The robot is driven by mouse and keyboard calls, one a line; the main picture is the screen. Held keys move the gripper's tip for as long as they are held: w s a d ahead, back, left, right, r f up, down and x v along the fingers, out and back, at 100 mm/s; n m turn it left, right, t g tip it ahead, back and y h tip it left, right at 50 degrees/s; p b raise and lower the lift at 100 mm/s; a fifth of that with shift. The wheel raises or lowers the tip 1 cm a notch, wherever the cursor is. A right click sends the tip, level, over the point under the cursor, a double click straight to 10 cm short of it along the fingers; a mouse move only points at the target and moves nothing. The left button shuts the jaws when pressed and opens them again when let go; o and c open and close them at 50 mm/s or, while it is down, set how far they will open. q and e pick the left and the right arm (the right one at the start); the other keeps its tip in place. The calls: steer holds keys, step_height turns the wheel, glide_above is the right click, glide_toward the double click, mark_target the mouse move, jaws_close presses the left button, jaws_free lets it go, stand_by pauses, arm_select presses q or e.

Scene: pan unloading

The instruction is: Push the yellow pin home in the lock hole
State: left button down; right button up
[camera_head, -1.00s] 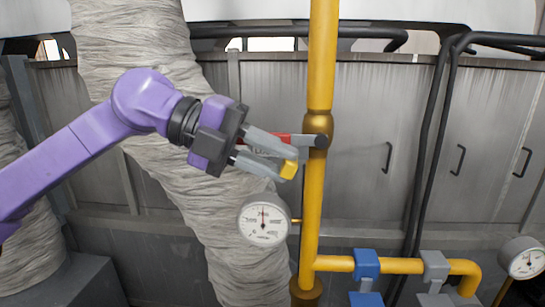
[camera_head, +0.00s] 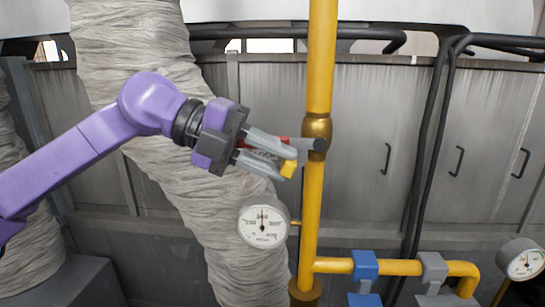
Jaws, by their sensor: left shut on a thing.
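My left gripper (camera_head: 277,158) reaches in from the left, its fingers close together just left of the yellow upright pipe (camera_head: 322,70). A small yellow block, which I take to be the yellow pin (camera_head: 289,169), shows at the fingertips, and the fingers are shut on it. Behind and between the fingers are bits of a red part (camera_head: 283,139). A dark grey round end (camera_head: 320,145) sits in front of the pipe's brass collar (camera_head: 317,127). The lock hole is not visible, and how deep the pin sits cannot be told. My right gripper is not in view.
A round white gauge (camera_head: 263,226) hangs just below the gripper, left of the pipe. A yellow branch pipe with a blue clamp (camera_head: 365,265) and a grey clamp (camera_head: 433,267) runs right. Grey cabinet doors stand behind; a wrapped column (camera_head: 150,60) stands behind the arm.

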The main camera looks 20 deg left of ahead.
arm_select(q)
steer(key=c, duration=0.9)
jaws_free()
steer(key=shift+o, duration=0.2)
steer(key=shift+a, duration=0.1)
steer(key=b+v, duration=0.2)
steer(key=v, duration=0.8)
steer(key=shift+a, duration=0.2)
steer(key=shift+s, duration=0.1)
